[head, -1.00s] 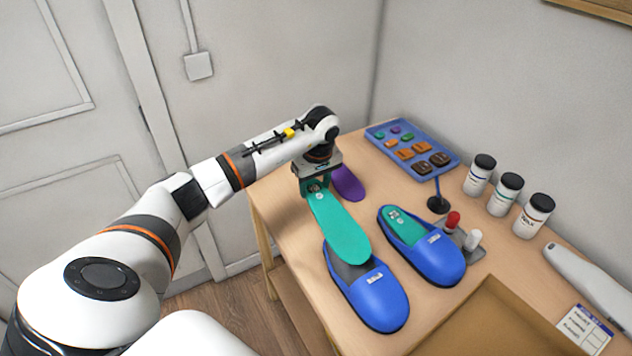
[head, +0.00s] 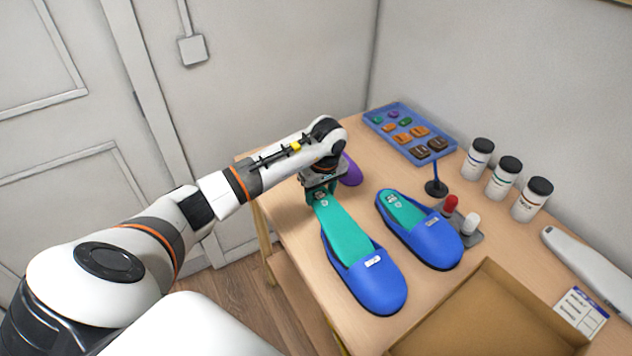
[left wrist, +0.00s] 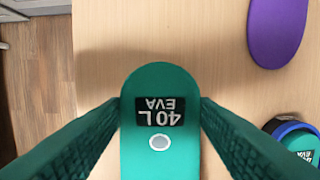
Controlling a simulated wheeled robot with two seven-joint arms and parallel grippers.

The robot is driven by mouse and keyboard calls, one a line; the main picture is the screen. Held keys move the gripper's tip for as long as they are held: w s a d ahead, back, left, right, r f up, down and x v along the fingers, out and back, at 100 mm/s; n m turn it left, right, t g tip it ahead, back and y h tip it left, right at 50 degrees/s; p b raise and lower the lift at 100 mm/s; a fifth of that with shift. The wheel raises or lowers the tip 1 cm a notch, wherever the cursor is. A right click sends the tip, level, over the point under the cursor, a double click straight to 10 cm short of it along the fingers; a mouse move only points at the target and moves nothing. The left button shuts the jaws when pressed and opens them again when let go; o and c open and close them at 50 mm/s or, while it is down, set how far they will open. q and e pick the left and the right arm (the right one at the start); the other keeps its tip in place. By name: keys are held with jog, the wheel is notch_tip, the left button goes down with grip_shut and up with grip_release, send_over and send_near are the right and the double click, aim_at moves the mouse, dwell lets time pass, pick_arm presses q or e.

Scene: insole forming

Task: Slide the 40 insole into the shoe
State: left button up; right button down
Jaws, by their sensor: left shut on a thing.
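A teal insole (head: 344,232) is held at its heel end by my left gripper (head: 319,196). Its front end lies inside the opening of the left blue shoe (head: 376,289), and the toe is hidden under the upper. In the left wrist view the insole (left wrist: 160,112) carries a dark label reading "40 L EVA" and a round pale spot. The green fingers of my left gripper (left wrist: 160,125) stand on both sides of it. The right blue shoe (head: 434,243) has a teal insole (head: 400,208) in it. My right gripper is not in view.
A purple insole (head: 351,171) lies behind the gripper. A blue tray (head: 440,132) with small pieces, a small stand (head: 436,187), red and white knobs, several bottles (head: 502,179) and a white device (head: 588,262) stand to the right. A brown box (head: 480,315) is in front.

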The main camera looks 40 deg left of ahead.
aim_at(338, 223)
pick_arm(q)
jog(key=shift+s+d+f+p, duration=0.1)
jog(key=shift+s+d+p, duration=0.2)
jog(key=shift+d, duration=0.35)
jog(key=shift+s+d+p, duration=0.25)
jog(key=shift+d+p, duration=0.1)
jog(key=shift+d, duration=0.35)
jog(key=shift+s+d+f+p, duration=0.1)
jog(key=shift+s+d+p, duration=0.2)
jog(key=shift+d, duration=0.35)
jog(key=shift+d+f, duration=0.1)
jog(key=shift+d, duration=0.15)
jog(key=shift+s+d+f, duration=0.2)
jog(key=shift+s+d, duration=0.05)
jog(key=shift+d, duration=0.35)
jog(key=shift+s+d+f, duration=0.15)
jog(key=shift+s+d, duration=0.1)
jog(key=shift+d, duration=0.3)
jog(key=shift+s+d+f, duration=0.2)
jog(key=shift+s+d, duration=0.05)
jog(key=shift+d, duration=0.35)
jog(key=o, duration=1.1)
